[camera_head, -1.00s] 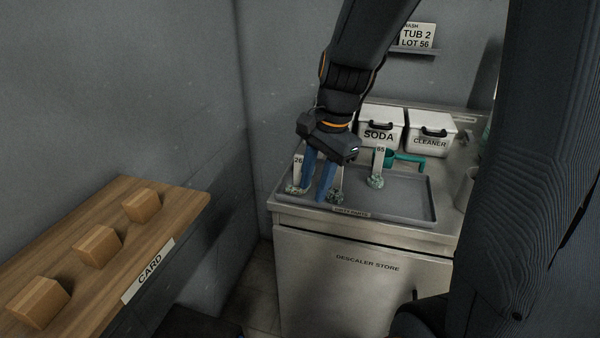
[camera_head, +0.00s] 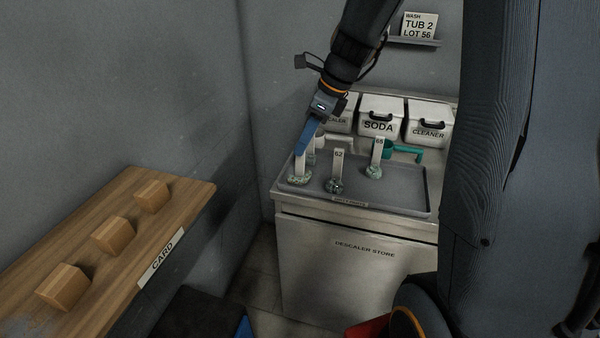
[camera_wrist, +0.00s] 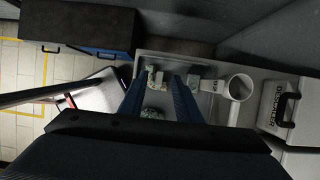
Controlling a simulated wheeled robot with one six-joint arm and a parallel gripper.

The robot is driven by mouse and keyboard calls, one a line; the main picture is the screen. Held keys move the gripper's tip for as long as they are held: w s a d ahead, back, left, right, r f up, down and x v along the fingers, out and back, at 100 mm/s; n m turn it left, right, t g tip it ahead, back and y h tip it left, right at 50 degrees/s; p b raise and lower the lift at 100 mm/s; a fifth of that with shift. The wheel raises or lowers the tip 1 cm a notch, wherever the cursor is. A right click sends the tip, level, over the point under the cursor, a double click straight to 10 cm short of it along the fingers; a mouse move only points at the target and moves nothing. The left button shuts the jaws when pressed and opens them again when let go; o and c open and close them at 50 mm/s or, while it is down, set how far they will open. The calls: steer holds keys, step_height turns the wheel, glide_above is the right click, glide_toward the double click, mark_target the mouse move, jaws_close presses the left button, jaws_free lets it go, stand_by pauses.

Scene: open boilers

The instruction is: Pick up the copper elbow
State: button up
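Several small parts crusted pale green, each with a white tag, stand on the grey tray (camera_head: 405,200). They are the left part (camera_head: 299,178), the middle part (camera_head: 337,185) tagged 62, and the right part (camera_head: 374,171) tagged 65. I cannot tell by the crust which is the copper elbow. My gripper (camera_head: 301,150) is above the left part, its blue fingers pointing down and overlapping in the head view. In the wrist view my gripper (camera_wrist: 162,82) has its fingers apart, with crusted pieces (camera_wrist: 155,80) seen in the gap. Nothing is visibly held.
Behind the tray stand the SODA tub (camera_head: 381,116), the CLEANER tub (camera_head: 428,125) and a descaler tub (camera_wrist: 275,104). A teal scoop (camera_head: 402,150) lies behind the right part. A white cup (camera_wrist: 240,87) is close by. A wooden shelf (camera_head: 190,200) with blocks is at left.

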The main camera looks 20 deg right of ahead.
mark_target(300, 166)
steer(key=shift+x, duration=1.55)
steer(key=shift+d, duration=0.1)
jaws_close()
steer(key=shift+r, duration=0.15)
